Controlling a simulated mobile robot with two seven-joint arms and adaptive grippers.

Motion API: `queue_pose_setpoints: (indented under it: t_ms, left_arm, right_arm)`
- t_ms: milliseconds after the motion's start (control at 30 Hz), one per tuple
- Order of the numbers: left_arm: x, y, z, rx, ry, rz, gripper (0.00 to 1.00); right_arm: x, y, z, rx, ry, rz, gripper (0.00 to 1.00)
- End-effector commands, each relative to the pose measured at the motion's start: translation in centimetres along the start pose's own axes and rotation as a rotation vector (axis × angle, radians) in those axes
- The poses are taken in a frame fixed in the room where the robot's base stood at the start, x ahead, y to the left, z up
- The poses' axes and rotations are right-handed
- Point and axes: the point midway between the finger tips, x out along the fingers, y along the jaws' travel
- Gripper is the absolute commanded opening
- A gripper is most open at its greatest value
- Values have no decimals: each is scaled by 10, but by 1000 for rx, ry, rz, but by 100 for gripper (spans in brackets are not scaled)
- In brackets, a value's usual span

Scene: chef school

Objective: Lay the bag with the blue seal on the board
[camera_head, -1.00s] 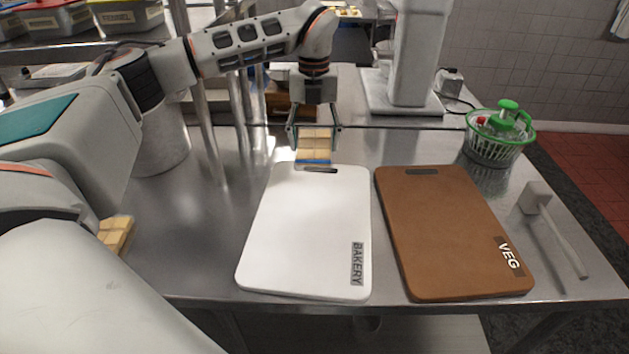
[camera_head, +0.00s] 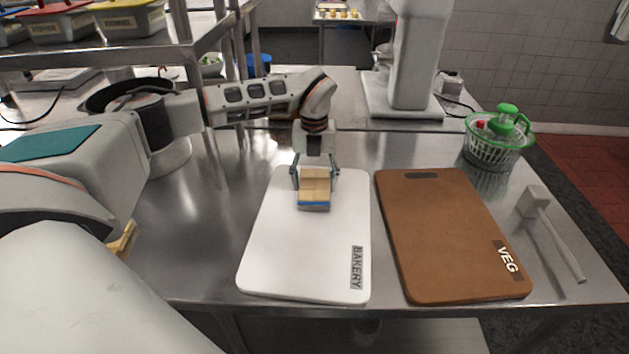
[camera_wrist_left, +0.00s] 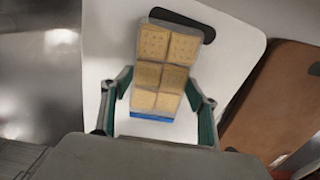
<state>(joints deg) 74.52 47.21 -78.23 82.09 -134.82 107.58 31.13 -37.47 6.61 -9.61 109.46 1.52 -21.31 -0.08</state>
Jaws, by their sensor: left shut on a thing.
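The bag with the blue seal (camera_head: 314,186) shows cracker-like tan squares and a blue strip along its near end. My left gripper (camera_head: 315,172) is shut on it, with a finger at each side, over the far part of the white board marked BAKERY (camera_head: 300,250). In the left wrist view the bag (camera_wrist_left: 162,72) is between the fingers (camera_wrist_left: 158,95), with the white board (camera_wrist_left: 225,60) behind it. I cannot tell whether the bag touches the board. A brown board marked VEG (camera_head: 440,235) lies to the right. My right gripper does not show.
Another tan bag (camera_head: 123,238) is partly hidden behind my arm at the left. A green salad spinner (camera_head: 496,140) and a mallet (camera_head: 552,230) are on the right of the steel table.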

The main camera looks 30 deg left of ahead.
Motion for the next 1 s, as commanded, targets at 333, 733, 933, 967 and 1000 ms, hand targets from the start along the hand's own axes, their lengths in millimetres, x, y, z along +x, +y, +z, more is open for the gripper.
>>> queue_pose_setpoints:
  t_ms: [333,733,933,967,1000]
  left_arm:
    - [3,0,0,0,1,0,76]
    - [-7,0,0,1,-1,-1,76]
    - [-42,-1,1,1,-4,-3,76]
    - [-49,-1,1,0,-3,-3,76]
    - [-57,-1,1,1,-4,-3,76]
  right_arm:
    - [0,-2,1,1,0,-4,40]
    - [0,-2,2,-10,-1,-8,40]
    - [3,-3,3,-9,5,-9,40]
    - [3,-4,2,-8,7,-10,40]
    - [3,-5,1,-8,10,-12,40]
